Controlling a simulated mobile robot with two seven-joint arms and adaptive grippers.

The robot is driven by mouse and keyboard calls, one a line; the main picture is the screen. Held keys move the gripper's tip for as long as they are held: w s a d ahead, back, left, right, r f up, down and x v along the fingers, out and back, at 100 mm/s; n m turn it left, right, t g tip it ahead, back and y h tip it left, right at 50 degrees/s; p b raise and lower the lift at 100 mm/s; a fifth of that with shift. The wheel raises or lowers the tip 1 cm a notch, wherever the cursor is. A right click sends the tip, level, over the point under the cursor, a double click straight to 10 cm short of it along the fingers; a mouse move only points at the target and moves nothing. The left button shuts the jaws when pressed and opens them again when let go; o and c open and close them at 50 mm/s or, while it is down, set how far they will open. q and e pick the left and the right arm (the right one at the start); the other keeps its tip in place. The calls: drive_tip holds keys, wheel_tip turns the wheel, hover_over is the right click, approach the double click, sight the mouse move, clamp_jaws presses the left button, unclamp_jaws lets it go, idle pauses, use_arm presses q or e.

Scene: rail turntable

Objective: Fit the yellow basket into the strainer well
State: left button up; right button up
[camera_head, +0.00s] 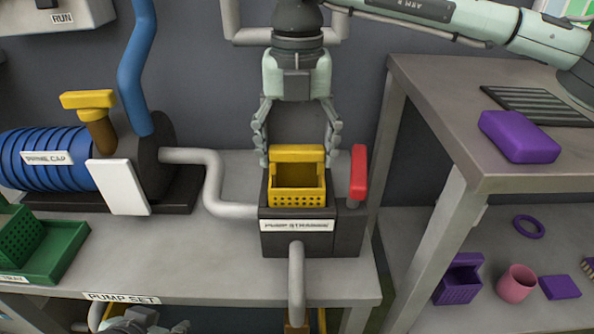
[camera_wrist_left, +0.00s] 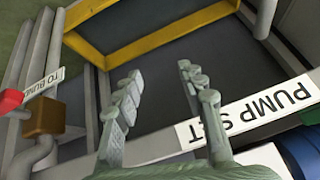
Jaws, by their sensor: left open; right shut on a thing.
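The yellow basket (camera_head: 297,196), with a bar handle on top and small holes in its front, is upright at the top of the dark pump strainer (camera_head: 297,243). The strainer well is hidden by the basket, and I cannot tell how deep the basket sits. My right gripper (camera_head: 297,158) points down from above, shut on the basket, with a finger at each end of the handle. My left gripper (camera_head: 150,322) is low at the bottom edge of the head view. In the left wrist view it is open and empty (camera_wrist_left: 160,76).
A red lever (camera_head: 358,173) stands upright right of the strainer. A grey pipe (camera_head: 210,185) joins it on the left, from the blue pump (camera_head: 45,160). A green tray (camera_head: 60,255) is at far left. A higher side table (camera_head: 440,110) with a purple block (camera_head: 520,136) is right.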

sight(297, 180)
wheel_tip(297, 180, down, 4)
drive_tip(key=shift+r, duration=0.1)
use_arm(q)
drive_tip(key=shift+w+d+r, duration=0.1)
drive_tip(key=shift+w+d, duration=0.2)
drive_tip(key=shift+d, duration=0.05)
use_arm(e)
drive_tip(key=o, duration=1.9)
drive_tip(key=shift+f, duration=0.2)
use_arm(q)
drive_tip(key=shift+w+d+r+t+h, duration=0.35)
drive_tip(key=shift+w+d+t, duration=0.1)
drive_tip(key=shift+w+t, duration=0.1)
use_arm(e)
drive_tip(key=shift+r, duration=0.1)
